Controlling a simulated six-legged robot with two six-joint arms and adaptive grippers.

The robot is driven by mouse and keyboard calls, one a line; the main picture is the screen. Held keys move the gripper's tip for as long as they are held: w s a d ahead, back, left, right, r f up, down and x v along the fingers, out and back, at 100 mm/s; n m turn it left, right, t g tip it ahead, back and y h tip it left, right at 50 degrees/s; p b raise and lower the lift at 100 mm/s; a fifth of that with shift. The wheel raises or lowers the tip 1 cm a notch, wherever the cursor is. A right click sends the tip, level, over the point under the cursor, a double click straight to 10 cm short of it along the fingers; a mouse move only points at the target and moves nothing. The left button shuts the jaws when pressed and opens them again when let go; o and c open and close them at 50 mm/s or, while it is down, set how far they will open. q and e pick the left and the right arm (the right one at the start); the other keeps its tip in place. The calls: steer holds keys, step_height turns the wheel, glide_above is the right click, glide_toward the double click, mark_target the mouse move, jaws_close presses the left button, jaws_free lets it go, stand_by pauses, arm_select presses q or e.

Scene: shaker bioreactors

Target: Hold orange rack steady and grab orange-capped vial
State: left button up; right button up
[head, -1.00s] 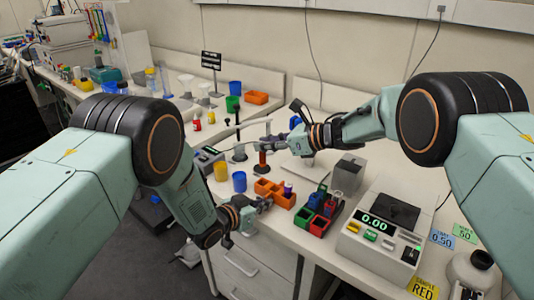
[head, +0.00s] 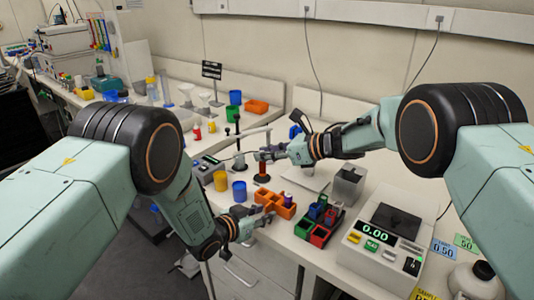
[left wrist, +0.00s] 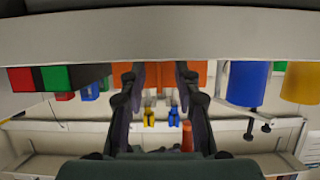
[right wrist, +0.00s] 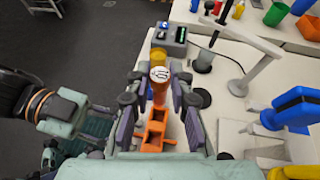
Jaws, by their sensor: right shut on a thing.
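The orange rack (head: 266,188) stands near the bench's front edge, with a dark purple-topped vial (head: 287,199) in it. My left gripper (head: 268,216) is at the rack's near side. In the left wrist view its fingers (left wrist: 160,75) are apart, with the rack's orange wall (left wrist: 160,72) between and beyond them; contact is unclear. My right gripper (head: 264,155) is above and behind the rack. It is shut on the orange-capped vial (head: 262,168), upright with a pale marked top in the right wrist view (right wrist: 159,74). Whether its base touches anything is unclear.
Yellow (head: 220,181) and blue (head: 239,191) cups stand left of the rack. A red, green and blue rack (head: 321,235) and a scale (head: 380,238) stand to the right.

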arm_select(q)
steer(key=v, duration=1.1)
steer(key=shift+s+a, duration=0.2)
steer(key=shift+s, duration=0.05)
